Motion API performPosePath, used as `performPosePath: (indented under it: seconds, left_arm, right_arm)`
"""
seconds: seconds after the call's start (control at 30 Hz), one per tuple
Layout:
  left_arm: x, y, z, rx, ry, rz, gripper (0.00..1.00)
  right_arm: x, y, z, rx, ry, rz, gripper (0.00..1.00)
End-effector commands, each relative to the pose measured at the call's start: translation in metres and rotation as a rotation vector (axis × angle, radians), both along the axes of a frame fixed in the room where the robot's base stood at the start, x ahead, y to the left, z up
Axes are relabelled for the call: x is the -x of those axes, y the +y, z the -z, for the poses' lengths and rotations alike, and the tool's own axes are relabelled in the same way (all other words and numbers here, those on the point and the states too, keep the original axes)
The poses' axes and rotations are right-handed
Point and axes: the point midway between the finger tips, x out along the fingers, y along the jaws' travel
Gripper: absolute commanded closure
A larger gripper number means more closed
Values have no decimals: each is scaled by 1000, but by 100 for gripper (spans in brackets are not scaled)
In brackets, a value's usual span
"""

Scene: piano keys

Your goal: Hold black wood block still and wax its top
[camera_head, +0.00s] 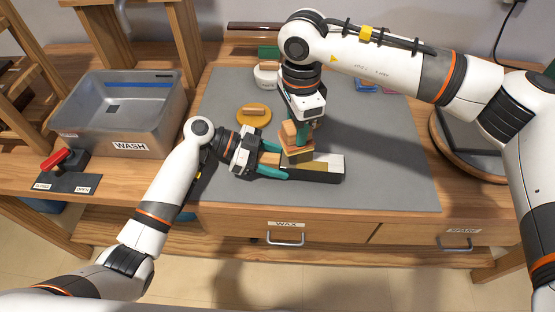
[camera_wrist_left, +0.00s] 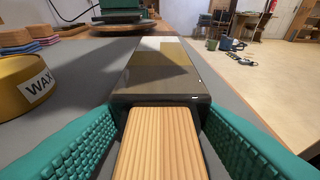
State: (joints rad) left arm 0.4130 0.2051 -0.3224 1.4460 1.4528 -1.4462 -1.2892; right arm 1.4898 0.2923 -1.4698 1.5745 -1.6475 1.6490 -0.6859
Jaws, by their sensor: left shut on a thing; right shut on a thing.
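The black wood block (camera_head: 325,175) lies lengthwise on the grey mat, with brown, yellowish and white areas on its top. It also shows in the left wrist view (camera_wrist_left: 160,85). My left gripper (camera_head: 270,161) is shut at its left end, teal fingers on either side. A ribbed light-wood piece (camera_wrist_left: 160,145) lies between those fingers. My right gripper (camera_head: 304,130) points down, shut on a wooden applicator (camera_head: 297,152) over the block's left part; whether it touches the top I cannot tell. The yellow wax tin (camera_head: 253,117) stands behind the left gripper, labelled WAX in the wrist view (camera_wrist_left: 28,88).
A metal WASH basin (camera_head: 120,115) stands left, with a red-handled valve (camera_head: 62,160) in front. A white pot (camera_head: 266,75) and coloured pads (camera_head: 367,86) are at the back. A round wooden stand (camera_head: 455,150) is at right. The mat's right part (camera_head: 395,165) is clear.

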Motion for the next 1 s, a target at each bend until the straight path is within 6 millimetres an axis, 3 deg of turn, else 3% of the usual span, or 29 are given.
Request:
performPosePath:
  seconds: [0.2, 0.47, 0.8, 1.0]
  left_arm:
    - [0, 0, 1, -1, 0, -1, 75]
    - [0, 0, 1, -1, 0, -1, 75]
    - [0, 0, 1, -1, 1, 0, 75]
    - [0, 0, 1, -1, 1, 0, 75]
  right_arm:
    - [0, 0, -12, -1, -2, -1, 80]
    - [0, 0, -13, 0, -1, -1, 80]
    - [0, 0, 6, 0, 0, -1, 80]
    - [0, 0, 7, 0, -1, -1, 80]
